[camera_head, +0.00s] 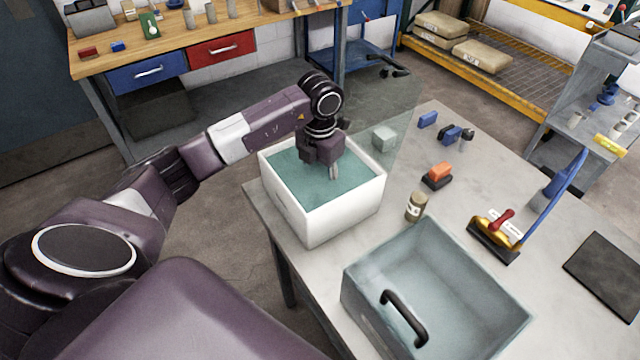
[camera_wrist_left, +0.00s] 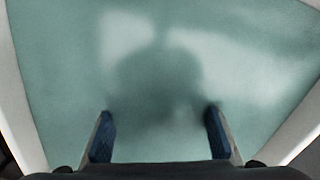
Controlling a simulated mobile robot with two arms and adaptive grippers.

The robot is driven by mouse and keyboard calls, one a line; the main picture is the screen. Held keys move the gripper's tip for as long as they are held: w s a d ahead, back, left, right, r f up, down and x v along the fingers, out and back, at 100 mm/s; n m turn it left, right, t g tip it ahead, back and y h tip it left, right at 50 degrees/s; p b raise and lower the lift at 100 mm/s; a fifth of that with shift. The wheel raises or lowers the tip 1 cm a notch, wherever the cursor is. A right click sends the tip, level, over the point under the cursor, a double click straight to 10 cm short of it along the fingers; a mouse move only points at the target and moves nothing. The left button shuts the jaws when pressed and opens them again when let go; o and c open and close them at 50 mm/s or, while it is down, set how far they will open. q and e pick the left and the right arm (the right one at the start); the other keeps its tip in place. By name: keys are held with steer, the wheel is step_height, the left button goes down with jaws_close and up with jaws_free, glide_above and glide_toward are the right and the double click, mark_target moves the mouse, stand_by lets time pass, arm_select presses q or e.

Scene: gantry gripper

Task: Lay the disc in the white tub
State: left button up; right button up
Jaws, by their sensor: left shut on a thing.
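The white tub (camera_head: 335,212) stands at the table's left corner with a flat teal surface inside. My left gripper (camera_head: 334,173) points down over that surface, within the tub's rim as seen from the head. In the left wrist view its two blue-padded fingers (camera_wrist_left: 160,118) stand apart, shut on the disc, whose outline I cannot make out. A blurred dark round patch shows between and beyond the fingertips; I cannot tell if it is a shadow or the disc. The tub's white walls (camera_wrist_left: 16,100) run along both sides there. My right gripper is in neither view.
A grey see-through bin (camera_head: 490,275) with a black handle stands in front of the tub. A small jar (camera_head: 416,207), an orange-topped block (camera_head: 437,174) and a red-handled tool (camera_head: 497,232) stand to the right. A translucent panel (camera_head: 405,125) rises behind the tub.

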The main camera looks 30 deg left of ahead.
arm_select(q)
steer(key=shift+f, duration=0.2)
steer(key=shift+f, duration=0.2)
steer(key=o, duration=1.4)
steer(key=shift+o, duration=0.2)
